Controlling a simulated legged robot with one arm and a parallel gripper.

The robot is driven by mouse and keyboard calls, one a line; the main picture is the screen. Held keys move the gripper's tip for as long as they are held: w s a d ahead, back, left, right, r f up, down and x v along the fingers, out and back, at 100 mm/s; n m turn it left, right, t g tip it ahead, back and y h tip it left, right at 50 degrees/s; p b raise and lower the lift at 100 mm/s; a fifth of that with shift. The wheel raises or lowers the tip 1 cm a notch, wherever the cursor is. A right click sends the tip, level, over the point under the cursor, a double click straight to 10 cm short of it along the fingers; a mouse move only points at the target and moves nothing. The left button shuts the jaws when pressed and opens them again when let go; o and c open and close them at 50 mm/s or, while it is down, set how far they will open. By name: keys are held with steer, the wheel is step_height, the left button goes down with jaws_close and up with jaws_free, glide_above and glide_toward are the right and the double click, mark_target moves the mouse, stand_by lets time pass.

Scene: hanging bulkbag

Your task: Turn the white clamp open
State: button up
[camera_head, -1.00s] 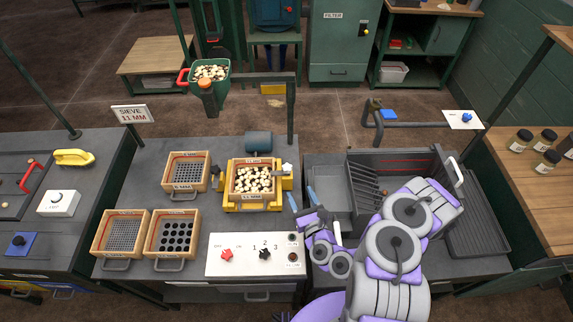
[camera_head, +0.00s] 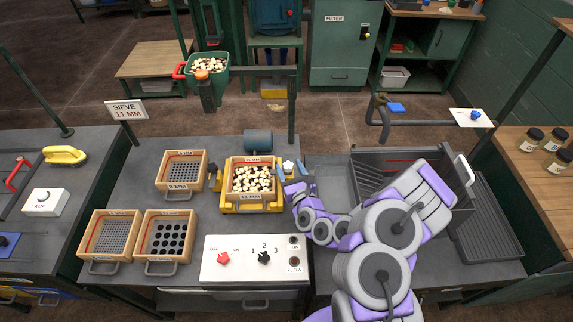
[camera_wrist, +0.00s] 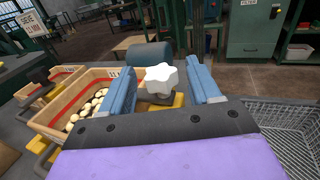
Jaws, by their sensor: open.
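The white clamp (camera_wrist: 162,80) is a star-shaped knob on the right side of the yellow sieve shaker (camera_head: 240,207). It also shows in the head view (camera_head: 289,165). My gripper (camera_wrist: 163,85) is open, with one blue finger on each side of the knob in the wrist view. I cannot tell whether the fingers touch it. In the head view my gripper (camera_head: 290,172) is close to the right edge of the shaker. A wooden sieve (camera_head: 253,197) labelled 11 MM, full of pale pieces, sits in the shaker.
A control panel (camera_head: 255,259) with red and black knobs lies in front. Loose sieves stand left, including the 5 MM one (camera_head: 181,190). A grey motor cylinder (camera_head: 258,140) is behind the shaker. A dark tray with a wire basket (camera_head: 390,160) is on the right.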

steer(key=shift+b+x, duration=0.4)
steer(key=shift+x, duration=1.25)
steer(key=shift+c, duration=0.4)
